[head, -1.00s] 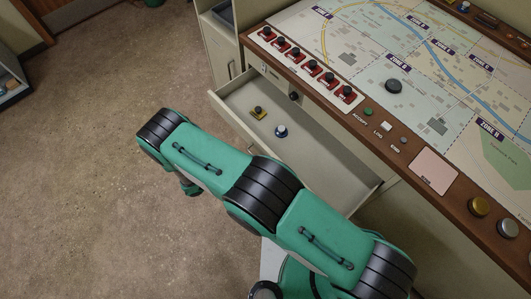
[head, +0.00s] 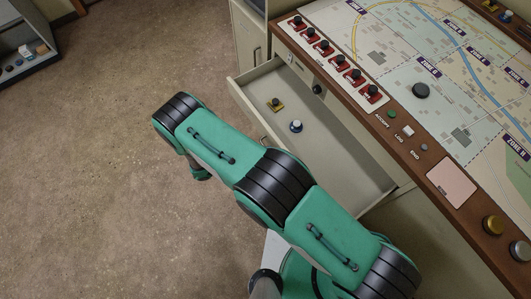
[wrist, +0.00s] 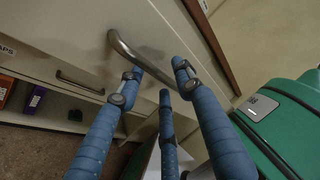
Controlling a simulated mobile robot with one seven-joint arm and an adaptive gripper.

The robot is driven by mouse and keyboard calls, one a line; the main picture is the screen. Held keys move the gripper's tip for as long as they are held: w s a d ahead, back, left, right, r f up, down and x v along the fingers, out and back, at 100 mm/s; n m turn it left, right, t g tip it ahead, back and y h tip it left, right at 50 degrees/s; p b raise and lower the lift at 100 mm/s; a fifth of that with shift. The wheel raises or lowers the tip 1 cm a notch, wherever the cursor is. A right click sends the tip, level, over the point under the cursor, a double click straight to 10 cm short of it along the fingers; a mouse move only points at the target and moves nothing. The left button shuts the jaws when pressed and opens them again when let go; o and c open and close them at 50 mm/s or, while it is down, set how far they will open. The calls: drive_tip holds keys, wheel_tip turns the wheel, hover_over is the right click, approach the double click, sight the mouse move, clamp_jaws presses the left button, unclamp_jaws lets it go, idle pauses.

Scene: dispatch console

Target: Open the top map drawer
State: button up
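The cream drawer (head: 345,160) under the console stands open in the head view. In the wrist view, a curved metal bar handle (wrist: 140,62) sits on a cream front; a label ending in "APS" shows at far left. My gripper (wrist: 158,78) has three blue fingers spread apart. The handle is close to the left fingertip; I cannot tell whether they touch. Nothing is clasped. In the head view my green arm hides part of the drawer front, and the fingertips are not clearly seen.
The console top (head: 440,75) carries a map, red switches and buttons above the drawer. A second handle (wrist: 80,83) and an open shelf (wrist: 50,108) with small coloured items show in the wrist view. The brown floor between is clear.

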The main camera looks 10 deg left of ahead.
drive_tip(key=v, duration=1.2)
drive_tip(key=shift+s+r, duration=0.1)
idle(0.4)
drive_tip(key=s+d+r+n+t+y+p, duration=0.2)
drive_tip(key=s+r+n+y+p, duration=0.3)
drive_tip(key=p, duration=0.6)
drive_tip(key=s+t+y, duration=0.1)
drive_tip(key=s+y, duration=0.1)
drive_tip(key=shift+s+r+t+y, duration=0.25)
drive_tip(key=shift+t+y, duration=0.05)
drive_tip(key=shift+d, duration=0.15)
drive_tip(key=b+x, duration=0.1)
drive_tip(key=x, duration=1.2)
drive_tip(key=shift+w+d, duration=0.25)
drive_tip(key=shift+w, duration=0.05)
